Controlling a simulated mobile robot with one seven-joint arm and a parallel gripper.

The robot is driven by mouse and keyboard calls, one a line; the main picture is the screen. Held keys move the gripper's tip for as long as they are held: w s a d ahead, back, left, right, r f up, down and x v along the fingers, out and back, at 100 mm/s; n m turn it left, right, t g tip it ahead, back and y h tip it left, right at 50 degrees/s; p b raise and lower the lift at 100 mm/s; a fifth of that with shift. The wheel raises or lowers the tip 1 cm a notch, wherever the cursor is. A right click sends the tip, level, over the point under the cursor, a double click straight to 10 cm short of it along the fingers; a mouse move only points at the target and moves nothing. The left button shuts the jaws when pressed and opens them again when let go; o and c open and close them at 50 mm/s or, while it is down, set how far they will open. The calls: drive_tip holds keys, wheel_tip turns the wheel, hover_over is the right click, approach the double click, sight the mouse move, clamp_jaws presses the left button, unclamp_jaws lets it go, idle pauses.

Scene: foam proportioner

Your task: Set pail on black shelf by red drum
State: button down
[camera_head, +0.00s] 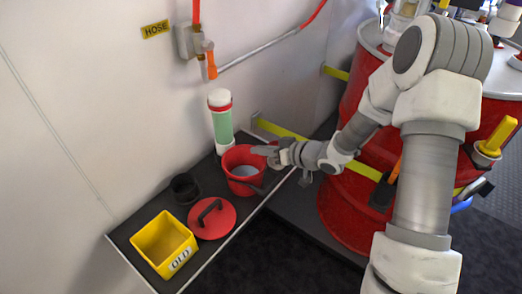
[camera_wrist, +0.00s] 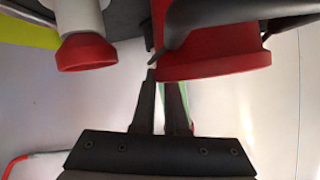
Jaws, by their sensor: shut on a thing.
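The red pail (camera_head: 240,178) is at the far right end of the black shelf (camera_head: 150,215), on it or just above it; I cannot tell which. It looks upright, with something grey inside and a dark handle. My gripper (camera_head: 266,151) reaches from the right to its rim and is shut on the pail. In the wrist view the fingers (camera_wrist: 164,82) meet the edge of the pail (camera_wrist: 215,62), and the exact grip is partly hidden. The large red drum (camera_head: 345,212) stands to the right, partly behind my arm.
On the shelf are a yellow box (camera_head: 160,240), a red lid (camera_head: 212,217) with black handle, a black cup (camera_head: 185,188) and a green-white cylinder (camera_head: 222,122) close behind the pail. A yellow strap (camera_head: 280,131) runs behind my gripper. A hose pipe (camera_head: 255,54) is on the wall.

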drive_tip(key=c, duration=0.9)
unclamp_jaws()
drive_tip(key=shift+r, duration=0.1)
